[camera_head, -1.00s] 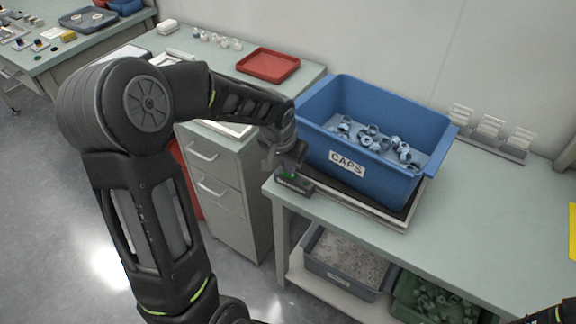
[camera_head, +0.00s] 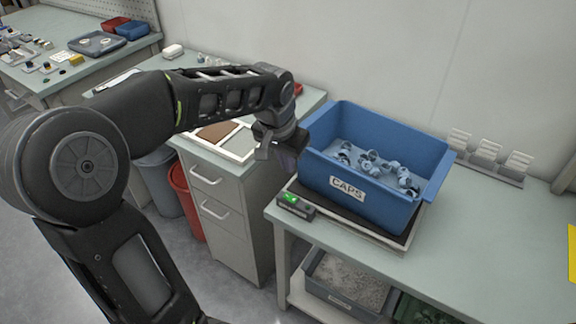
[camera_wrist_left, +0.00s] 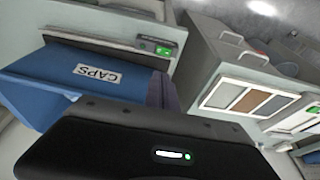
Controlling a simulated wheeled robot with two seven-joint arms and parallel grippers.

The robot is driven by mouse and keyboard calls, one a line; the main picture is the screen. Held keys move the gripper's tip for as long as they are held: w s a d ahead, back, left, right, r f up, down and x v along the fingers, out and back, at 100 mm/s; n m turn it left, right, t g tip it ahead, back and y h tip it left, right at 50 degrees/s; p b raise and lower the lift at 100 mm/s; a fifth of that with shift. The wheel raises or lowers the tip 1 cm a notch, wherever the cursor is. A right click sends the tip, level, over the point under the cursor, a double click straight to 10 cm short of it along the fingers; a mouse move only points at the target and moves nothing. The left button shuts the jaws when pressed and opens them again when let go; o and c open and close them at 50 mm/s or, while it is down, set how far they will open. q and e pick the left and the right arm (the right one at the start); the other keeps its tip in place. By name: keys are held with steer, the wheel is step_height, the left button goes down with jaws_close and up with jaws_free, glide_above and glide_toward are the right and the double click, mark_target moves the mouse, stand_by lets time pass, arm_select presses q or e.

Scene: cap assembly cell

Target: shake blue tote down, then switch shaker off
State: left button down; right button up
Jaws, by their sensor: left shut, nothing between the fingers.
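The blue tote (camera_head: 386,201) with a CAPS label stands on the shaker's dark flat plate (camera_head: 404,238) on the right bench. Several grey-blue caps (camera_head: 378,163) lie loosely in it, with bare floor showing. The shaker's small switch box (camera_head: 296,206) sits at the bench's front left corner, with a green light lit; it also shows in the left wrist view (camera_wrist_left: 155,47). My left gripper (camera_head: 286,160) is shut and empty. It hangs above and left of the switch box, beside the tote's left wall, apart from the box. My right gripper is out of view.
A drawer cabinet (camera_head: 222,210) with a white-framed panel on top stands left of the bench. A red bin (camera_head: 184,200) is beside it. A grey bin (camera_head: 345,282) sits on the shelf below. A rack (camera_head: 487,160) stands at the wall. Bench right of the tote is clear.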

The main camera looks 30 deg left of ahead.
mark_target(287, 195)
arm_select(q)
steer(key=shift+a, duration=0.75)
steer(key=shift+f, duration=0.1)
steer(key=x, duration=0.4)
steer(key=p+x, duration=0.1)
steer(key=x, duration=0.3)
steer(key=s+x, duration=0.1)
steer(key=x, duration=0.4)
steer(key=shift+a+f+p, duration=0.15)
steer(key=shift+f+p, duration=0.1)
steer(key=shift+p, duration=0.1)
steer(key=shift+f, duration=0.2)
